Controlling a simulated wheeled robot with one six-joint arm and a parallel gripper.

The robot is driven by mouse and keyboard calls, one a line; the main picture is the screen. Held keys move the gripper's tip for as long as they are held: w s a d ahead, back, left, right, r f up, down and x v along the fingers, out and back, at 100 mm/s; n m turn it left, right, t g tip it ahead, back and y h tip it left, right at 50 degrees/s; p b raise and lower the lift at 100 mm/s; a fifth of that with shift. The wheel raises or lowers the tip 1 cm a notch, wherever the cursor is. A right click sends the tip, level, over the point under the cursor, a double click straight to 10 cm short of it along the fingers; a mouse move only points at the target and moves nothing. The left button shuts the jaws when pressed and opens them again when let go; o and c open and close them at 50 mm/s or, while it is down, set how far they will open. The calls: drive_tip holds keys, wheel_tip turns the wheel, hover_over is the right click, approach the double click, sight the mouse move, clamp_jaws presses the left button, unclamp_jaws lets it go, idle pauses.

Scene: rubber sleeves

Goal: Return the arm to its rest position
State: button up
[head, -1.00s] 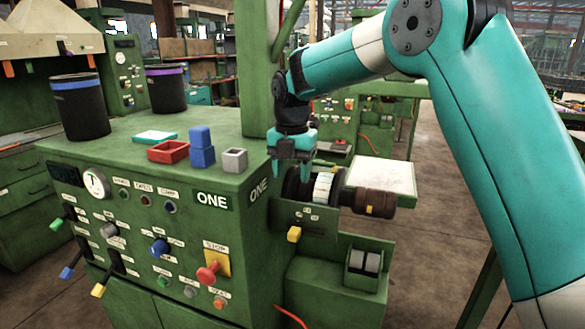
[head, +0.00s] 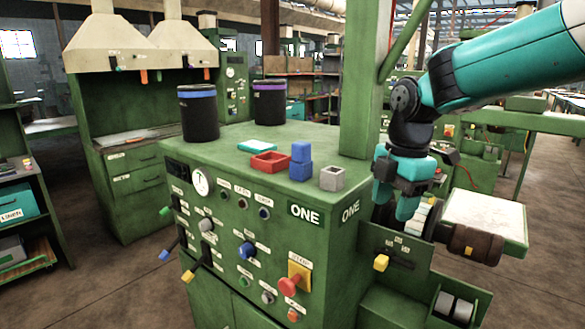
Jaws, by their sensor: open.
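My gripper (head: 394,208) is at the right of the head view, pointing down, open and with nothing seen between its fingers. It is beside the right face of the green machine marked ONE (head: 245,185), in front of or close to the spindle with a pale roll (head: 424,214). Whether it touches the spindle cannot be told. My teal arm reaches in from the upper right, and its lower part is out of view.
A green post (head: 355,80) rises close left of my arm. A pale-topped plate (head: 485,218) lies right of the spindle.

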drive_tip(key=s+a+f+m+y, duration=0.1)
drive_tip(key=s+a+m, duration=0.1)
drive_tip(key=s+m, duration=0.5)
drive_tip(key=s+a+f+m+y, duration=0.1)
drive_tip(key=s+m, duration=0.7)
drive_tip(key=s, duration=1)
drive_tip(key=shift+s+a+y, duration=0.35)
drive_tip(key=shift+a+y, duration=0.25)
drive_tip(key=shift+a, duration=0.15)
drive_tip(key=shift+f, duration=0.1)
